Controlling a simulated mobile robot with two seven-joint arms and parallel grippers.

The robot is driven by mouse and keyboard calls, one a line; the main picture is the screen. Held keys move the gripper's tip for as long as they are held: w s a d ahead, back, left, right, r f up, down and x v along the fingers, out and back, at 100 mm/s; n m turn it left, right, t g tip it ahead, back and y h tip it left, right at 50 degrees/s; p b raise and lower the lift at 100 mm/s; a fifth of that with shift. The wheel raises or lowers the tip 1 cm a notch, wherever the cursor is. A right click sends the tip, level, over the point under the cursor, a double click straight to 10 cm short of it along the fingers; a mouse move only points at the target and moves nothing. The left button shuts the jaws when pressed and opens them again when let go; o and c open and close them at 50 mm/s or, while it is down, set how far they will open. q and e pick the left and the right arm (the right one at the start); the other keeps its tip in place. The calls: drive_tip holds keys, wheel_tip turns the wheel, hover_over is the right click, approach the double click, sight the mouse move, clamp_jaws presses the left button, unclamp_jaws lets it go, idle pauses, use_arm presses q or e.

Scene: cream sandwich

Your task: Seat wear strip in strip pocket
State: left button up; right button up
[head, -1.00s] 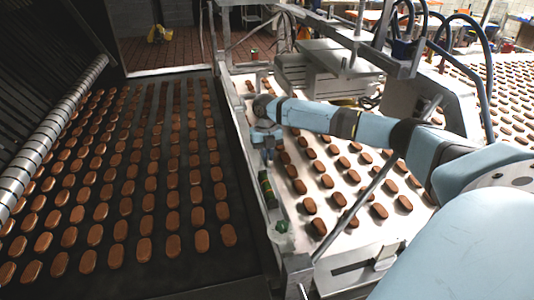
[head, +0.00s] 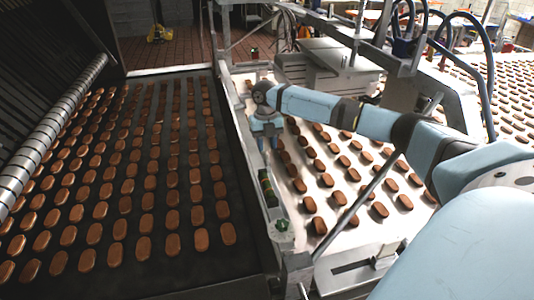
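My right gripper (head: 267,148) hangs over the metal rail between the dark belt and the white belt, pointing down. Its fingertips are small and dim, so I cannot tell whether it is open or holds anything. My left gripper is out of view.
The dark belt (head: 105,285) on the left carries rows of brown biscuits. The white belt (head: 325,185) on the right carries more, under my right arm. A metal machine frame (head: 345,60) and a slanted rod (head: 355,205) stand close to this arm.

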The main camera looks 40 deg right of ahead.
wheel_tip(320, 180, up, 8)
drive_tip(key=b, duration=0.1)
drive_tip(key=shift+w+d+r, duration=0.25)
drive_tip(key=shift+w, duration=0.2)
